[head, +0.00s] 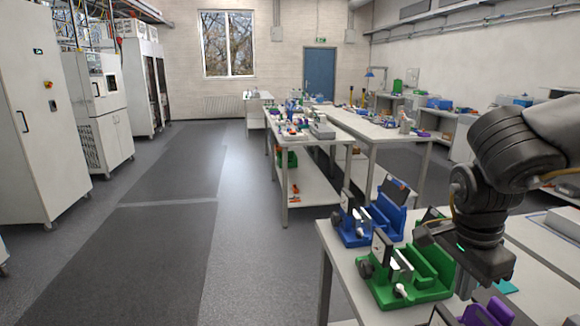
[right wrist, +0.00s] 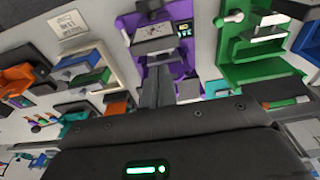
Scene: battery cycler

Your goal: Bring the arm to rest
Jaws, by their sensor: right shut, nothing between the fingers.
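My right arm comes in from the right side of the head view, bent downward over the near table (head: 345,262). Its gripper (head: 466,288) points down above the table beside the green fixture (head: 425,272). In the right wrist view the two dark fingers (right wrist: 158,88) are together with nothing between them. They overlap the lower part of a purple fixture (right wrist: 160,62), and I cannot tell the gap between them. My left gripper is not in view.
A blue fixture (head: 372,218) stands behind the green one. A purple fixture (head: 488,312) is at the lower edge. The right wrist view also shows a white labelled plate (right wrist: 72,30). Tall white cabinets (head: 30,110) line the left wall; the floor (head: 165,250) between is clear.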

